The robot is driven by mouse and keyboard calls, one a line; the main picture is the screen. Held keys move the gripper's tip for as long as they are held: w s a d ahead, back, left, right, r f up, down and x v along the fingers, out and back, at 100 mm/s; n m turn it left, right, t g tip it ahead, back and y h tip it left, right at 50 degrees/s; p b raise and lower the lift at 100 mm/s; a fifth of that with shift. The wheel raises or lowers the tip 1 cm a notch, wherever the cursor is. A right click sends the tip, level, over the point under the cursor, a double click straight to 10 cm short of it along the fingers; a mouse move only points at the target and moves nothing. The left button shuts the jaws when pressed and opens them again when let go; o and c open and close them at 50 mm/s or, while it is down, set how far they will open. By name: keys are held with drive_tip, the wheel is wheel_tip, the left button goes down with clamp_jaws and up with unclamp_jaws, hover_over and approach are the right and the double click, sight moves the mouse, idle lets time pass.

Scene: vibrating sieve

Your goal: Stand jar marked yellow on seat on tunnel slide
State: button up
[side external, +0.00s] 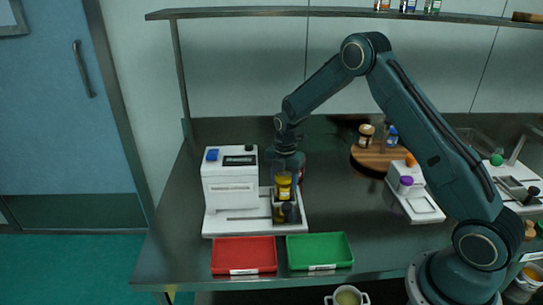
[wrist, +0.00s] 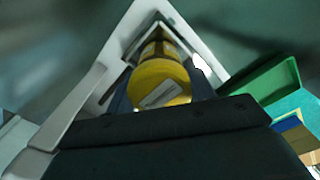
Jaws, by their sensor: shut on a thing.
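My gripper (side external: 285,180) points down and is shut on the yellow-marked jar (side external: 284,187). The jar is upright, above the right end of a white machine's base (side external: 245,222), which I take for the tunnel slide. In the wrist view the jar's yellow lid (wrist: 160,82) sits between the dark fingers, with a white angular frame (wrist: 95,85) around it. A dark rounded shape (side external: 287,212) shows just under the jar; I cannot tell what it is. The seat is mostly hidden, and I cannot tell whether the jar touches it.
A red tray (side external: 244,270) and a green tray (side external: 319,267) lie in front of the machine. Its tall white housing (side external: 230,185) with a blue button stands left of my gripper. A wooden round board (side external: 372,158) with small jars and a white purple-topped unit (side external: 418,207) are to the right.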

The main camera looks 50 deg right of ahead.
drive_tip(key=o, duration=1)
drive_tip(key=shift+f, duration=0.1)
wheel_tip(320, 180, up, 12)
drive_tip(key=shift+f, duration=0.2)
drive_tip(key=shift+r, duration=0.4)
